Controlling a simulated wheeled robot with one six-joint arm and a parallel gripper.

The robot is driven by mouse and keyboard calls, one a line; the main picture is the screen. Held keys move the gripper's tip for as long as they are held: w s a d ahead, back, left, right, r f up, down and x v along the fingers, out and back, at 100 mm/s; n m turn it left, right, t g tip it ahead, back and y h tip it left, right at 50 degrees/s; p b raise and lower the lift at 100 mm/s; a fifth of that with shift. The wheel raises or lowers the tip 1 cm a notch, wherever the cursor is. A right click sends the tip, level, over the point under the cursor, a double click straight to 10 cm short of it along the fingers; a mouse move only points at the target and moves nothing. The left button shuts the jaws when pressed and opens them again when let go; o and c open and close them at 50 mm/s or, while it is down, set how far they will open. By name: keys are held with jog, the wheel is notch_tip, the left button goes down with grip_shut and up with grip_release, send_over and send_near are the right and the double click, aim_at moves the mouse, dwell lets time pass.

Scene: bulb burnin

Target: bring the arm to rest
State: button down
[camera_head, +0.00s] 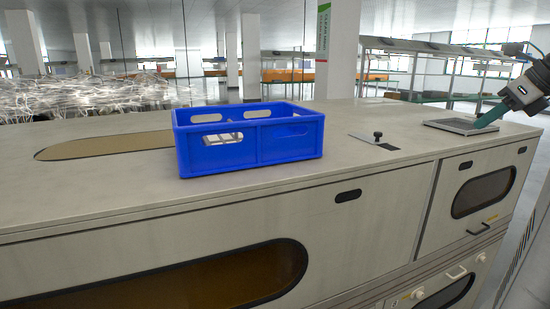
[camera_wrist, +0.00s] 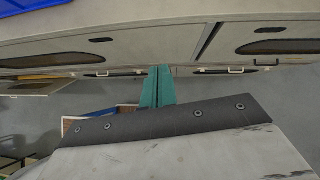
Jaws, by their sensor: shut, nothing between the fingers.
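My gripper (camera_head: 480,126) shows at the right of the head view, on my arm reaching in from the right edge. Its teal fingers point down and left and overlap the right side of a flat grey plate (camera_head: 452,125) on the counter. I cannot tell the gap between them from this view. In the wrist view my gripper (camera_wrist: 160,70) has its teal fingers together and empty, seen against the cabinet front and grey floor.
A blue crate (camera_head: 290,141) with pale items inside stands on the long counter (camera_head: 240,188). A small black knob (camera_head: 377,136) on a plate sits between crate and grey plate. Cabinet doors with handles (camera_head: 478,229) line the front. Grey floor (camera_wrist: 275,100) is open below.

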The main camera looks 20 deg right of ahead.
jog(key=s+a+f+n+g, duration=0.1)
jog(key=a+f+n+g, duration=0.4)
jog(key=a+f+n, duration=0.95)
jog(key=s+a+f+n, duration=0.2)
jog(key=s+a+n, duration=0.1)
jog(key=a+n, duration=0.6)
jog(key=s+a+f+n+g+h, duration=0.1)
jog(key=s+a+f+n, duration=0.2)
jog(key=a+n, duration=0.7)
jog(key=s+a, duration=0.1)
jog(key=a, duration=0.2)
jog(key=shift+a, duration=0.35)
jog(key=shift+d+f, duration=0.1)
